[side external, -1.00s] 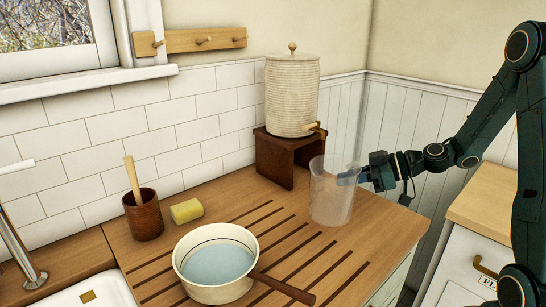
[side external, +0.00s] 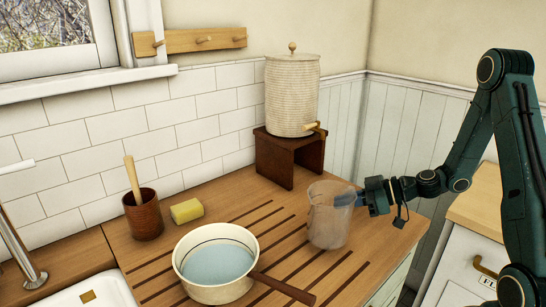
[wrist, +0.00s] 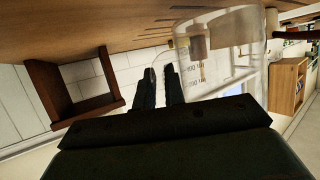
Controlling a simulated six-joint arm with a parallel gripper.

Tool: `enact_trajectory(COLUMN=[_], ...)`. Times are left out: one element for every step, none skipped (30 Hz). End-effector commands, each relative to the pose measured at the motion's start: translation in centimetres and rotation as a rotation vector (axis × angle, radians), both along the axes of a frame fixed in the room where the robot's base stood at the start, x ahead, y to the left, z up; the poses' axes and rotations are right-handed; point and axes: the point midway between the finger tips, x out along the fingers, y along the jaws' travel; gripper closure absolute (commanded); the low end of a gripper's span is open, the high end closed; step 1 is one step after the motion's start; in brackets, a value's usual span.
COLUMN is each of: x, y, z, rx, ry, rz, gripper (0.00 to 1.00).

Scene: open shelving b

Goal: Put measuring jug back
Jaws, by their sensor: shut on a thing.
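The measuring jug (side external: 326,222) is clear and roughly upright over the right part of the wooden draining counter. Whether its base touches the wood I cannot tell. My gripper (side external: 354,198) comes in from the right and is shut on the jug's right side. In the wrist view, the gripper's two dark fingers (wrist: 160,86) are at the jug's edge, and the jug (wrist: 232,62) shows printed marks on its wall. The exact grip is partly hidden by the fingers.
A ribbed water crock (side external: 292,95) stands on a dark wooden stand (side external: 288,160) behind the jug. A cream saucepan (side external: 217,235) of water, its brown handle (side external: 283,289) pointing right, is in front. A yellow sponge (side external: 187,211) and brown pot (side external: 143,215) stand left.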

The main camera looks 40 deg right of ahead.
Motion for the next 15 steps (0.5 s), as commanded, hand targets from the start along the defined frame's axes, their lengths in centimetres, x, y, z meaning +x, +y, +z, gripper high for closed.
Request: enact_trajectory(x=[0.0, 0.0, 0.0, 0.0, 0.0, 0.0, 0.0, 0.0, 0.0, 0.0, 0.0, 0.0, 0.0, 0.0, 0.0], y=[0.0, 0.0, 0.0, 0.0, 0.0, 0.0, 0.0, 0.0, 0.0, 0.0, 0.0, 0.0, 0.0, 0.0, 0.0], z=[-0.5, -0.8, -1.1, -1.4, -1.6, -1.8, -2.0, -2.1, -2.2, -2.2, -2.2, -2.2, -2.2, -2.2, -2.2], rx=[0.005, 0.005, 0.005, 0.004, 0.004, 0.004, 0.003, 0.002, 0.002, 0.001, 0.001, 0.001, 0.001, 0.001, 0.001], ry=[0.001, 0.001, 0.001, 0.001, 0.001, 0.000, 0.000, 0.000, -0.001, -0.002, -0.002, -0.002, -0.002, -0.002, -0.002], rz=[-0.001, -0.001, -0.001, 0.001, 0.001, 0.000, 0.000, -0.001, 0.000, 0.000, 0.000, 0.000, -0.001, -0.001, -0.001], gripper=[1.00, 1.00, 1.00, 1.00, 1.00, 1.00, 1.00, 1.00, 1.00, 1.00, 1.00, 1.00, 1.00, 1.00, 1.00])
